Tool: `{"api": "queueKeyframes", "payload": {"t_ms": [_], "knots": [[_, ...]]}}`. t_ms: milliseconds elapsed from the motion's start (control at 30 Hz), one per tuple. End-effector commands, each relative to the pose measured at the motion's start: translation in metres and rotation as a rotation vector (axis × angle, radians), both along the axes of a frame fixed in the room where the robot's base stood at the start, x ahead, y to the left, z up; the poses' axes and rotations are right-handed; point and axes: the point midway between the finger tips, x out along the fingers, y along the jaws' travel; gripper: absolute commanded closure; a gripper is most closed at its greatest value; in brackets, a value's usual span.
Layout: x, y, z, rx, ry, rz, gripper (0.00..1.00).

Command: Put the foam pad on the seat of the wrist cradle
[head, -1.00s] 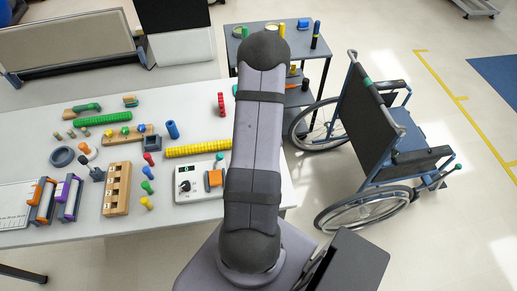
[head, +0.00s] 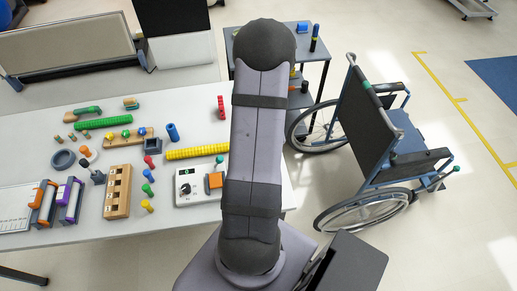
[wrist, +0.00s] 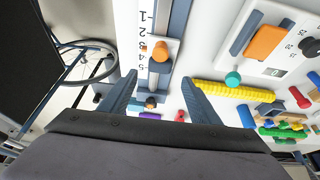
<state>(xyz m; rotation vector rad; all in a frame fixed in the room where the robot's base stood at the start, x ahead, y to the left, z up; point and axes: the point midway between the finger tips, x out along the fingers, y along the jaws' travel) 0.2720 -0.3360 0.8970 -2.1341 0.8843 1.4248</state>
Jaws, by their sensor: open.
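My gripper (wrist: 159,80) is open in the wrist view, its two blue-grey fingers apart with nothing held between them. Beyond the fingertips is a numbered slide rail with an orange piece (wrist: 162,49) on its grey carriage. I cannot surely identify the foam pad or the wrist cradle. An orange block (wrist: 265,42) lies in a blue-grey holder on a white dial unit (wrist: 295,60). The same block (head: 215,180) shows on the unit (head: 186,194) in the head view. There my raised arm hides my gripper and part of the table.
The white table (head: 120,232) holds a green beaded roll (head: 103,133), a yellow roll (head: 197,151), a wooden block with holes (head: 117,192) and several coloured pegs. A wheelchair (head: 375,150) stands right of the table. A dark trolley (head: 312,70) stands behind my arm.

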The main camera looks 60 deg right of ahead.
Motion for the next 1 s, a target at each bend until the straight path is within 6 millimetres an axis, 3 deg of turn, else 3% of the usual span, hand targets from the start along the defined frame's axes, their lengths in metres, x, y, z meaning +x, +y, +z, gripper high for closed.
{"api": "queueKeyframes", "payload": {"t_ms": [100,300,700,867,1000], "knots": [[-0.006,0.006,0.025,-0.002,0.000,0.001,0.43],[-0.013,0.012,0.045,-0.001,0.001,0.001,0.43],[-0.015,0.016,0.051,0.000,0.001,0.001,0.43],[-0.006,0.023,0.058,-0.008,0.022,0.032,0.43],[0.014,0.046,0.073,-0.020,0.073,0.106,0.43]]}}
